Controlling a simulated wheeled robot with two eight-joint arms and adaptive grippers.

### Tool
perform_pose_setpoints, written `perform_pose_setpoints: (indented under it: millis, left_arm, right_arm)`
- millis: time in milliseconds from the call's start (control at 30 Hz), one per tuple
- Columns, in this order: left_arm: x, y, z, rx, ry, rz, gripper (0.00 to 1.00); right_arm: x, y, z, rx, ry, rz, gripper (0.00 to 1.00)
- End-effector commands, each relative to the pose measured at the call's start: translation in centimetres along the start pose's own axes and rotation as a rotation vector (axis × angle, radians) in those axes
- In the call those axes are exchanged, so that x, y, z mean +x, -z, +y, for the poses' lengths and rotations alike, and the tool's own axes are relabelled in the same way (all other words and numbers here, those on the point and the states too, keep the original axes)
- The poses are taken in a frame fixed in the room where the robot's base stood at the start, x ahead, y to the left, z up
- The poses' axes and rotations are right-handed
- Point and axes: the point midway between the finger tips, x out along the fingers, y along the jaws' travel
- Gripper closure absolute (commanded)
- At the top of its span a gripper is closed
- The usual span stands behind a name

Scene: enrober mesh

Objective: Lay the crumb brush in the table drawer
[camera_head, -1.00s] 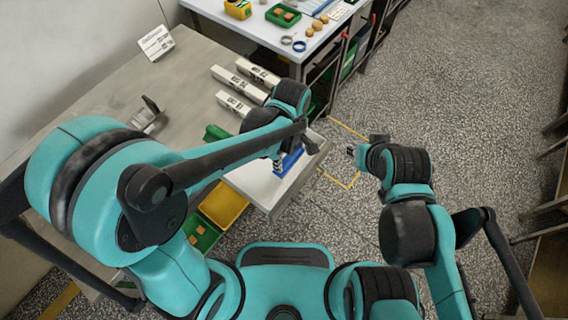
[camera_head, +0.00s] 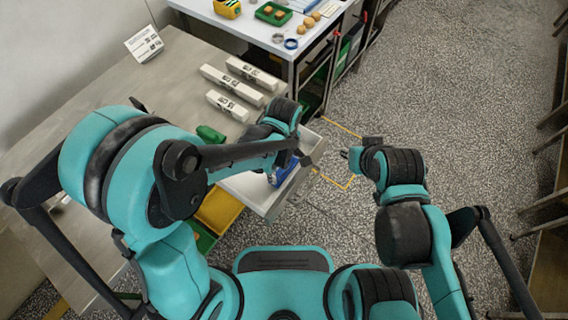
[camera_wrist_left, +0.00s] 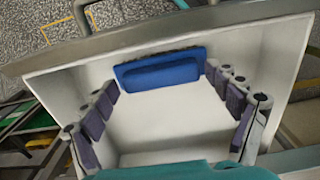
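The table drawer is pulled out under the table's right end; its pale rim (camera_head: 266,213) shows in the head view. The wrist view looks down into its white interior (camera_wrist_left: 165,125). The blue crumb brush (camera_wrist_left: 160,73) lies inside, along the drawer's front wall. In the head view the brush (camera_head: 287,171) is partly covered by my left arm. My left gripper (camera_wrist_left: 160,82) is spread open over the drawer, one finger toward each end of the brush; contact is unclear. My right gripper (camera_head: 348,155) hangs over the floor, its fingers too small to judge.
Several white bars (camera_head: 230,80) lie on the table beside a green item (camera_head: 210,134). A sign (camera_head: 144,43) stands at the back. A yellow bin (camera_head: 218,208) sits below, left of the drawer. A second table (camera_head: 265,35) stands beyond. Floor on the right is open.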

Motion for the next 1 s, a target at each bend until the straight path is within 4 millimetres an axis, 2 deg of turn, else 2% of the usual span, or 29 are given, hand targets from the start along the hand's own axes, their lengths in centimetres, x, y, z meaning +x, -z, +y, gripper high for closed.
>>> perform_pose_setpoints:
  millis: [333,433,567,800,1000]
  left_arm:
    - [-0.1,0.0,0.0,0.0,0.0,0.0,0.02]
    - [-0.8,0.0,0.0,0.0,0.0,0.0,0.02]
    - [-3.1,0.0,0.0,0.0,0.0,0.0,0.02]
    - [-8.6,0.0,0.0,0.0,0.0,0.0,0.02]
    - [-11.6,0.0,0.0,0.0,0.0,0.0,0.02]
  right_arm:
    - [-0.1,0.1,0.0,0.0,0.0,0.0,0.74]
    - [-0.5,0.4,0.0,0.0,0.0,0.0,0.74]
    - [-1.4,1.0,0.0,0.0,0.0,0.0,0.74]
    - [-3.2,2.3,0.0,0.0,0.0,0.0,0.74]
    - [-4.0,2.9,0.0,0.0,0.0,0.0,0.74]
